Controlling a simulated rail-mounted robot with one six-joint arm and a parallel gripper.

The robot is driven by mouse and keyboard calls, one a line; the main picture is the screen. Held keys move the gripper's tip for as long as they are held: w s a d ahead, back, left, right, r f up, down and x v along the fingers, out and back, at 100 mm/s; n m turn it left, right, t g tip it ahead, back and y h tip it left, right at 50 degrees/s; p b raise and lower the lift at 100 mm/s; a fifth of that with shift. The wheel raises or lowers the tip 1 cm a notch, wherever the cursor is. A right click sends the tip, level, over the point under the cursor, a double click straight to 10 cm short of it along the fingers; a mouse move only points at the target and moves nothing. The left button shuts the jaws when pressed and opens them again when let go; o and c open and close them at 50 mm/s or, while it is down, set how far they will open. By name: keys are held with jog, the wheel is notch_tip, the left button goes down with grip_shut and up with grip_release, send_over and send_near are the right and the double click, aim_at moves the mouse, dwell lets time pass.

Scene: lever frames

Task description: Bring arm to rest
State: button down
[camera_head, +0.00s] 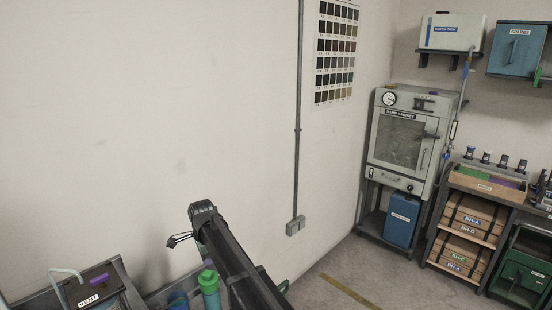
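My dark arm (238,262) reaches up from the bottom edge in the head view and ends in a rounded joint (203,209) in front of the white wall. A small, thin, forked dark part (179,240) shows just left of that joint. It may be my gripper, but it is too small to tell whether its fingers are open or shut, or whether it holds anything. The part of my arm beyond the joint is mostly hidden.
A green-capped bottle (209,284) stands close beside my arm. A box labelled VENT (92,287) is at lower left. A grey cabinet (403,140), a blue container (402,219) and shelved wooden boxes (470,227) stand at right. The wall above my arm is bare.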

jog(key=s+d+n, duration=0.4)
jog(key=s+d, duration=0.3)
jog(key=d, duration=0.7)
jog(key=s+d+n, duration=0.4)
jog(key=s+d, duration=0.4)
jog(key=d, duration=0.5)
jog(key=s+d+n, duration=0.3)
jog(key=s+d, duration=0.5)
jog(key=d, duration=0.6)
jog(key=shift+d+n, duration=0.35)
jog(key=shift+n, duration=0.05)
jog(key=c, duration=1.8)
grip_release()
jog(key=shift+c, duration=0.2)
